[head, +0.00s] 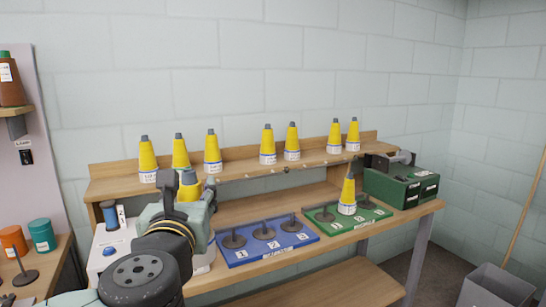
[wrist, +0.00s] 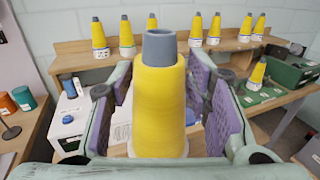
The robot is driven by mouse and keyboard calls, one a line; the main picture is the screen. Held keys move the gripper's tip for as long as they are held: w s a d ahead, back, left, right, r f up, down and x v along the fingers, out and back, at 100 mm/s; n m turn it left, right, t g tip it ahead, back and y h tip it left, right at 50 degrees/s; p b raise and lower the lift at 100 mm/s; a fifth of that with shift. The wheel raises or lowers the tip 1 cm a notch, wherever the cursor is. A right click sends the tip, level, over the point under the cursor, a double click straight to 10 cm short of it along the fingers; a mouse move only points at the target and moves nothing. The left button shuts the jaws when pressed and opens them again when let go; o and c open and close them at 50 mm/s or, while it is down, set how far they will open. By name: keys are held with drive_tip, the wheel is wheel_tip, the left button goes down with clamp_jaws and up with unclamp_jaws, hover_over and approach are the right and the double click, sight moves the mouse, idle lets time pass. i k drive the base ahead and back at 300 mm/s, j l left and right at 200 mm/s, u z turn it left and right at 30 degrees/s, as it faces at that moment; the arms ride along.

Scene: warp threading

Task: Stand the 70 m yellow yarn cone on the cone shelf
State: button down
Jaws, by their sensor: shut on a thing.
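My gripper (head: 186,190) is shut on a yellow yarn cone (wrist: 160,105) with a grey tip. The cone stands upright between the purple pads in the wrist view, and its label is hidden there. In the head view the held cone (head: 190,188) is partly covered by my gripper, in front of the shelf's left part. The wooden cone shelf (head: 238,168) runs along the back of the table. Several yellow cones with white labels stand upright on it, with a wide gap between the left three and the middle two. The label lengths are too small to read.
Another yellow cone (head: 347,196) stands on the green board (head: 322,216). A blue board (head: 240,256) with several dark pegs lies left of it. A green box (head: 400,186) stands at the table's right end. A white box (head: 104,247) and a dark blue spool (head: 109,216) are at left.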

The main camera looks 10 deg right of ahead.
sight(241, 166)
drive_tip(key=i+l, duration=0.1)
drive_tip(key=i, duration=0.75)
drive_tip(key=i+l, duration=0.1)
drive_tip(key=i, duration=0.75)
